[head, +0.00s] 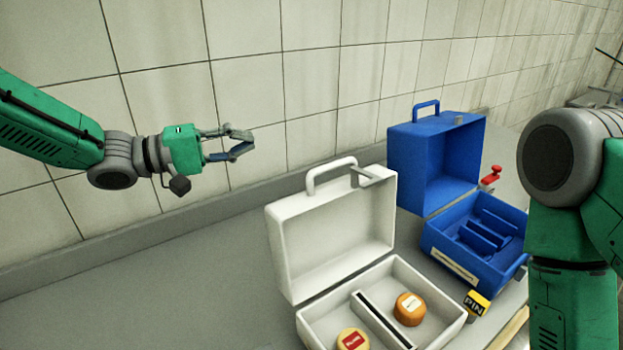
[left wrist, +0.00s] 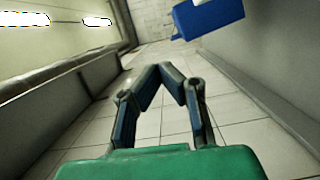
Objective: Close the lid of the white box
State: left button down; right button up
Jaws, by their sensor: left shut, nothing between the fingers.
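The white box (head: 305,325) stands open on the grey counter, low in the middle of the head view. Its lid (head: 335,240) is tilted up at the back, with a handle (head: 330,172) on its top edge. Inside are an orange cheese wheel (head: 409,308) right of a divider and a pale yellow one with a red label (head: 352,340) left of it. My left gripper (head: 243,143) is shut and empty, up and left of the lid and apart from it. Its fingers (left wrist: 168,72) meet at the tips in the left wrist view. My right arm shows at the right; its gripper is out of view.
A blue box (head: 475,238) stands open behind and right of the white box, and part of it shows in the left wrist view (left wrist: 208,16). A yellow PIN block (head: 476,303) and a red button (head: 491,176) are near it. A tiled wall (head: 330,90) runs behind. The counter's left side (head: 150,290) is clear.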

pick_arm(q)
notch_tip(320, 180, down, 5)
jog(key=b, duration=0.4)
jog(key=d+p, duration=0.2)
jog(key=d, duration=0.9)
jog(key=shift+w+d+r, duration=0.15)
jog(key=shift+w+d, duration=0.2)
jog(key=shift+d, duration=0.05)
pick_arm(e)
notch_tip(320, 180, down, 3)
jog(key=shift+w+f, duration=0.1)
jog(key=shift+w, duration=0.05)
